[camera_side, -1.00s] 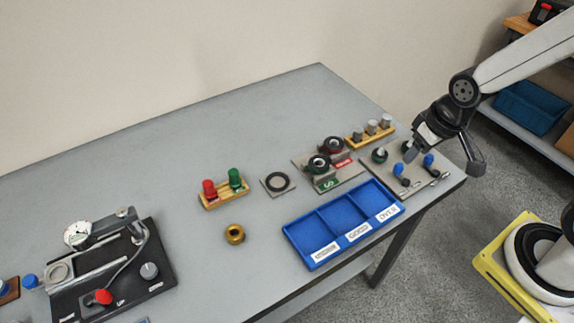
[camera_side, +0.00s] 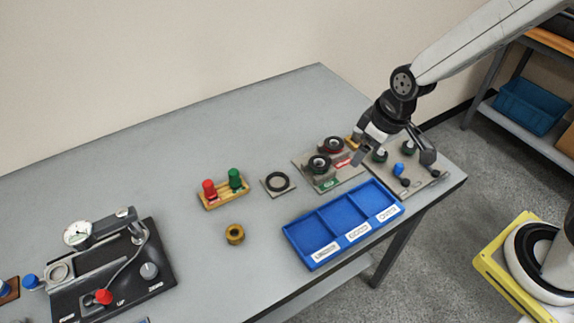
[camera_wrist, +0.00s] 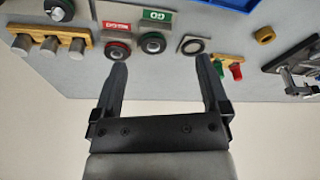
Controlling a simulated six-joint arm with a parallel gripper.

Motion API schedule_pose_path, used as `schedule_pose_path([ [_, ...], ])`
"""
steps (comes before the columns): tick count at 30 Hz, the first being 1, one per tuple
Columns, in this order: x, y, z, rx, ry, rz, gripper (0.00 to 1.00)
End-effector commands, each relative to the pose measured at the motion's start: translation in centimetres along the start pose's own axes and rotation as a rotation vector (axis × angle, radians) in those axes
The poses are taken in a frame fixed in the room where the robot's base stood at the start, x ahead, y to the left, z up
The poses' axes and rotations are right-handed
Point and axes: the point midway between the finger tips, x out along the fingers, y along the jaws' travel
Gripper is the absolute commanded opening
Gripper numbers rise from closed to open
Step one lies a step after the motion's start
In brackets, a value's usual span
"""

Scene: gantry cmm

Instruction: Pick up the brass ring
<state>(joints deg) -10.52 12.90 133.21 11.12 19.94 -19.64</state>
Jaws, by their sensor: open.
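The brass ring (camera_side: 235,234) lies on the grey table, left of the blue tray and in front of the red and green plug gauges. It also shows in the wrist view (camera_wrist: 264,35), at the upper right, beyond the right finger. My gripper (camera_side: 395,163) is open and empty, high above the right end of the table, well to the right of the ring. In the wrist view my gripper (camera_wrist: 162,75) has its fingers wide apart with nothing between them.
A blue three-compartment tray (camera_side: 325,252) lies between my gripper and the ring. A flat dark ring on a plate (camera_side: 278,182), a wooden stand with red and green plugs (camera_side: 222,195) and a black gauge fixture (camera_side: 155,255) stand nearby. Table around the ring is clear.

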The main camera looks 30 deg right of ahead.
Motion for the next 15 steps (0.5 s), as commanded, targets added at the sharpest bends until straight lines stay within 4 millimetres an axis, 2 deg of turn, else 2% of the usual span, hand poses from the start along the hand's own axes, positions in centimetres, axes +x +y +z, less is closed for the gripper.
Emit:
schedule_pose_path([
  [1, 0.9, -1.4, -1.4, -0.062, 0.002, -0.02, 0.96],
  [6, 3.6, -5.8, -5.2, -0.258, 0.023, -0.082, 0.96],
  [15, 8.6, -15.4, -9.8, -0.593, 0.076, -0.185, 0.96],
])
